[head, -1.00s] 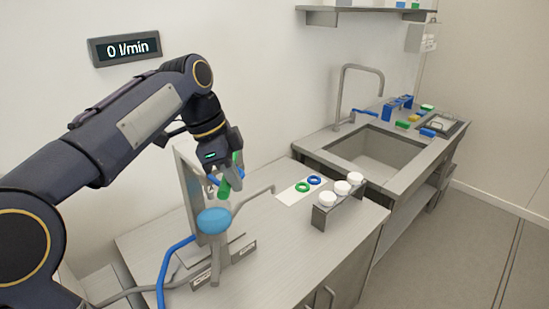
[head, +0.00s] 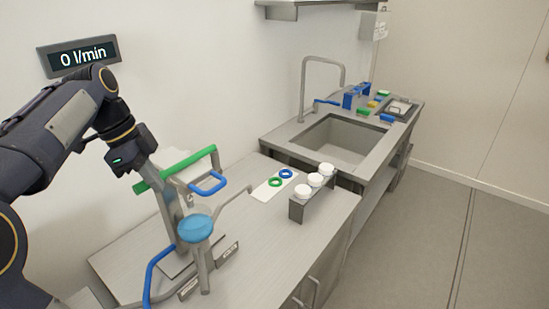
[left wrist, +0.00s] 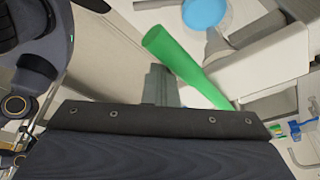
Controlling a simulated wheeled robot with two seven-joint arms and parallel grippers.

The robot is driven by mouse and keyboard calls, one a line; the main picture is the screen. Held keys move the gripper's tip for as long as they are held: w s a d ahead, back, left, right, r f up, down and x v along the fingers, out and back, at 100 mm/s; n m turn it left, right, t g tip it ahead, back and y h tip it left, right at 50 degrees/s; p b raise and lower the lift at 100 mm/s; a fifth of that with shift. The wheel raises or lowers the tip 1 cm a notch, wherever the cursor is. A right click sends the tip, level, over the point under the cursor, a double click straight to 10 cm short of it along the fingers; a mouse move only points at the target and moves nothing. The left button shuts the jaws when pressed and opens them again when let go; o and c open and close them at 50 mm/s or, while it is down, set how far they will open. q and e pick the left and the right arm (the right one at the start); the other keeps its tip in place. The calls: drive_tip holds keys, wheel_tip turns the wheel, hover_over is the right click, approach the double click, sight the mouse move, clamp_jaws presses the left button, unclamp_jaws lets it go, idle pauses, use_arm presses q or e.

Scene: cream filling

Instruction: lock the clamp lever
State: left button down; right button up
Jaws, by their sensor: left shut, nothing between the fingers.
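The green lever (head: 190,163) is a long bar at the top of the grey stand, slanting up to the right in the head view. A blue loop handle (head: 208,187) sits just below its right part. In the left wrist view the green lever (left wrist: 185,65) runs diagonally beyond my fingers. My left gripper (head: 146,174) is at the lever's left end, with its fingers shut and empty. In the left wrist view the shut fingers (left wrist: 160,86) are beside the lever; I cannot tell whether they touch it. My right gripper is not in view.
A blue-topped funnel (head: 196,228) stands in front of the stand, with a bent grey pipe beside it. A rack (head: 314,204) with white-capped jars and a white card (head: 262,191) with green and blue rings are to the right. The wall display (head: 80,56) reads 0 l/min.

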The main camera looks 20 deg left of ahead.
use_arm(q)
drive_tip(key=shift+a+r, duration=0.15)
drive_tip(key=shift+a, duration=0.25)
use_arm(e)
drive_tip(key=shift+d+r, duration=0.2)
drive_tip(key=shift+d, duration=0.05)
use_arm(q)
drive_tip(key=shift+a, duration=0.15)
